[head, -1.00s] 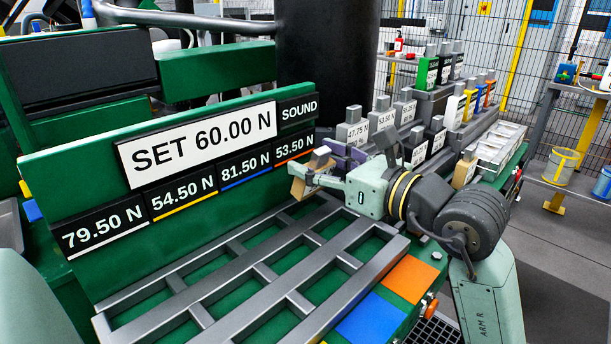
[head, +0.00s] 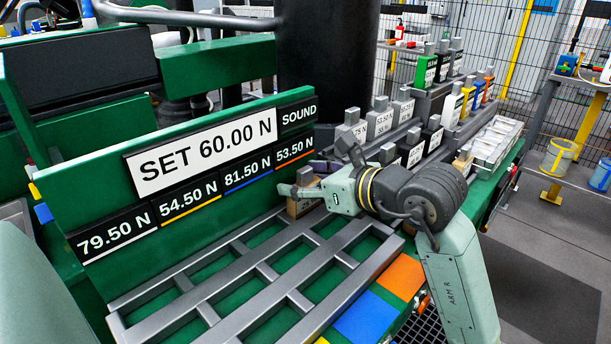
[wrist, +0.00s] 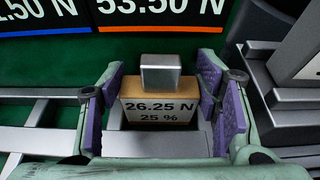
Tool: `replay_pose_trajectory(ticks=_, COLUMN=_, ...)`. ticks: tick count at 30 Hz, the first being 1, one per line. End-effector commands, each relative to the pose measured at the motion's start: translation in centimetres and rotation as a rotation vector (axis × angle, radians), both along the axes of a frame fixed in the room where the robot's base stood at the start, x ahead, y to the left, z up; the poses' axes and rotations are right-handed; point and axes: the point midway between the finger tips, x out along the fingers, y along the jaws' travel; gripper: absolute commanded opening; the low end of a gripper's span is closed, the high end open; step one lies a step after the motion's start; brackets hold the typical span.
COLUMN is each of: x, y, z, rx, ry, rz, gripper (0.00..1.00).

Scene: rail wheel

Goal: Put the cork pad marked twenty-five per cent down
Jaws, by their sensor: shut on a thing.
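The cork pad marked 26.25 N, 25 % (wrist: 160,112) is a tan block with a white label and a grey metal knob on top. My gripper (wrist: 162,100) is shut on it, with a purple-lined finger at each side. In the head view the pad (head: 297,209) is upright at the far right end of the grey slotted rack (head: 245,258), below the 53.50 N sign, and is partly hidden by my gripper (head: 302,191). I cannot tell whether its underside touches the rack.
The green sign board (head: 95,195) with SET 60.00 N stands close behind the rack. Several labelled blocks (head: 380,122) with knobs stand in rows to the right, near my wrist. The rack's other openings are empty. Blue (head: 358,316) and orange (head: 401,275) squares lie along the front.

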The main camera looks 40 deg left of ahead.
Motion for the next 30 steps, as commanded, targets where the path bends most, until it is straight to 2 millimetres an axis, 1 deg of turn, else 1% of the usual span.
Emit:
replay_pose_trajectory(ticks=3, x=0.0, y=-0.01, z=-0.44, rx=0.002, ry=-0.001, rz=-0.001, gripper=0.23)
replay_pose_trajectory(ticks=11, x=0.01, y=-0.02, z=-0.51, rx=0.002, ry=-0.002, rz=0.0, gripper=0.23)
replay_pose_trajectory(ticks=17, x=0.01, y=-0.02, z=-1.08, rx=0.002, ry=-0.002, rz=0.0, gripper=0.23)
replay_pose_trajectory(ticks=18, x=0.0, y=-0.01, z=-0.99, rx=0.002, ry=-0.002, rz=0.0, gripper=0.58)
replay_pose_trajectory(ticks=26, x=0.0, y=-0.01, z=-0.91, rx=0.002, ry=-0.002, rz=0.0, gripper=0.76)
replay_pose_trajectory(ticks=27, x=0.0, y=-0.02, z=-0.91, rx=0.002, ry=-0.002, rz=0.0, gripper=0.77)
replay_pose_trajectory(ticks=30, x=0.0, y=-0.02, z=-0.91, rx=0.002, ry=-0.002, rz=0.0, gripper=0.77)
